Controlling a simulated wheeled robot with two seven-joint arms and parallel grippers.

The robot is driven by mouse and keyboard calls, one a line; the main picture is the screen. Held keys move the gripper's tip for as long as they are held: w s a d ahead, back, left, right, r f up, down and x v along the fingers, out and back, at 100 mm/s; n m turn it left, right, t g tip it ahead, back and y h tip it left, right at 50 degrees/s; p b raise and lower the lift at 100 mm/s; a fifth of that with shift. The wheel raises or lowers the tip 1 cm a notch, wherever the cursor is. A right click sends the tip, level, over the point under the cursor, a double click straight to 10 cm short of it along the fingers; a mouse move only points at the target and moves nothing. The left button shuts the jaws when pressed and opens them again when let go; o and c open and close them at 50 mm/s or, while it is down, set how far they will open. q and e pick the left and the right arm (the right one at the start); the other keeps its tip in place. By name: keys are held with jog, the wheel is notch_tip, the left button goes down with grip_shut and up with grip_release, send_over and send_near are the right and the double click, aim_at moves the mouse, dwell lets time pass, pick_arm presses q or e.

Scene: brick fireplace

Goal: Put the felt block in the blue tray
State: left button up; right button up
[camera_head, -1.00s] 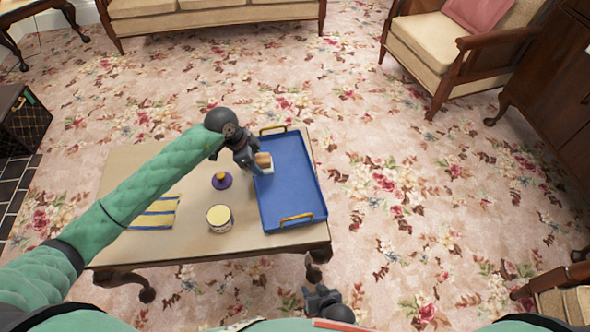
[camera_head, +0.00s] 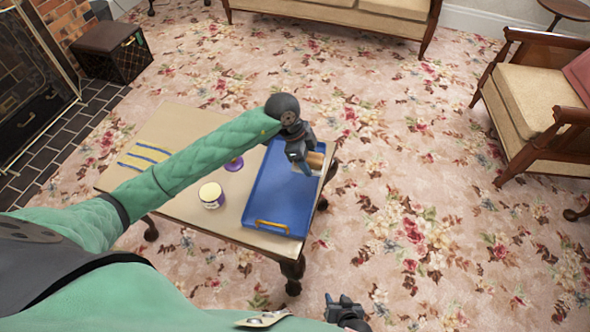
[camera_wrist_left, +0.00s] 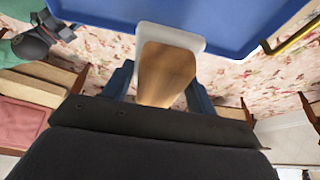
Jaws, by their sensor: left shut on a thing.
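The felt block (camera_head: 316,160) has a brown wooden back and a white felt side. My left gripper (camera_head: 303,165) is shut on it. In the head view they are over the far right part of the blue tray (camera_head: 278,205); I cannot tell whether the block touches it. In the left wrist view the block (camera_wrist_left: 167,72) sits between the fingers, with the tray (camera_wrist_left: 225,20) beyond it. My right gripper (camera_head: 337,300) is open and empty, low at the front, off the table.
The tray, with yellow handles, lies on the right side of the low table (camera_head: 222,225). Carpet surrounds the table.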

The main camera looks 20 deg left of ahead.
pick_arm(q)
jog(key=w+a+f, duration=0.4)
jog(key=w, duration=0.1)
jog(key=w+a+f, duration=0.2)
jog(key=a, duration=0.1)
jog(key=shift+w, duration=0.3)
jog(key=shift+f, duration=2.1)
jog(key=o, duration=1)
jog(key=shift+f, duration=0.1)
jog(key=v, duration=1.2)
jog(key=shift+s, duration=0.1)
